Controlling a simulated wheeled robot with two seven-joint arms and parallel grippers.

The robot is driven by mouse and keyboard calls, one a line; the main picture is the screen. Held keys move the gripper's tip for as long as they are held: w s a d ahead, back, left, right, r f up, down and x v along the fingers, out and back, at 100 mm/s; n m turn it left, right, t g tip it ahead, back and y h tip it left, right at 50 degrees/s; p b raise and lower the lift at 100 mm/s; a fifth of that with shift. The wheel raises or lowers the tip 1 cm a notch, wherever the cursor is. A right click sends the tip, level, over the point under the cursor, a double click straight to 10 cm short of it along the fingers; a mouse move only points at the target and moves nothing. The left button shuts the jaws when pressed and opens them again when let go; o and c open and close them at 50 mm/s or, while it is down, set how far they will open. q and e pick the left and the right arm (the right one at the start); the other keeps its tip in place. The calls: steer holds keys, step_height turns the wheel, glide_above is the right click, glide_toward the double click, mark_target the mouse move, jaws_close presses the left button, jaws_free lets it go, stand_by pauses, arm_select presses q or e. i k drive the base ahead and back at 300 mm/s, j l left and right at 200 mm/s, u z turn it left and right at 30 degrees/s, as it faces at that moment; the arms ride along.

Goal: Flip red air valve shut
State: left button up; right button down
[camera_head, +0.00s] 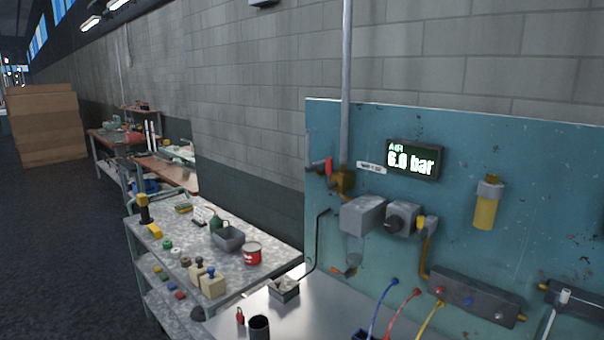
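A small valve with a red handle (328,167) is at the upper left of the teal panel (465,160). Its brass-coloured body (343,181) is at the foot of a grey vertical pipe (346,85). The red part looks upright, but it is too small to tell the lever's exact angle. A display (413,160) to its right reads "AIR 6.0 bar". Neither of my grippers is in view, and nothing covers the valve.
Grey units (363,214) and a smaller orange-red lever (345,271) are below the valve. A metal bench (325,315) with coloured hoses (410,302) lies beneath the panel. A cluttered trolley (275,257) stands left. The floor (60,250) at far left is clear.

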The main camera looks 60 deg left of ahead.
mark_target(330, 185)
steer(key=k+u, duration=0.1)
steer(key=u, duration=1.8)
